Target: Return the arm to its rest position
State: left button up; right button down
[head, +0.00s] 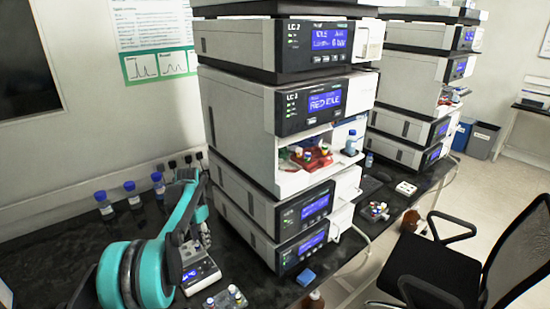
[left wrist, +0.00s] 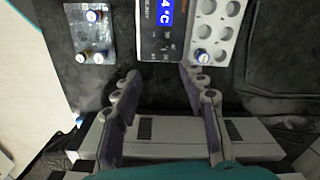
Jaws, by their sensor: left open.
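My left arm, teal and black, comes in from the lower left of the head view and bends down over the bench. My left gripper (head: 187,245) is above the small cooler with a lit display (head: 194,273). In the left wrist view my left gripper (left wrist: 158,80) has its two fingers spread wide with nothing between them. The cooler's display (left wrist: 166,13) reads about 4°C, and its grey rack (left wrist: 219,22) has round wells with a blue-and-white capped vial (left wrist: 203,55) at one of them. My right gripper is not in view.
A vial plate (head: 225,299) with a few vials is near the bench front; it also shows in the left wrist view (left wrist: 97,42). A tall LC 2 stack (head: 240,120) stands close right, its open bay holding a red tray (head: 310,158). Blue-capped bottles (head: 133,196) stand behind; a chair (head: 430,265) is at right.

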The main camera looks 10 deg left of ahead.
pick_arm(q)
jog(key=s+d+r+n+t, duration=0.2)
jog(key=s+d+r+t, duration=0.1)
jog(key=s+d+r, duration=0.9)
jog(key=s+d+f+n+t, duration=0.1)
jog(key=s+d+f+t, duration=0.1)
jog(key=s, duration=0.6)
jog(key=s+d+f+n+t, duration=0.2)
jog(key=s+d+f, duration=0.2)
jog(key=s+d, duration=0.3)
jog(key=shift+s+d, duration=0.3)
jog(key=shift+s, duration=0.7)
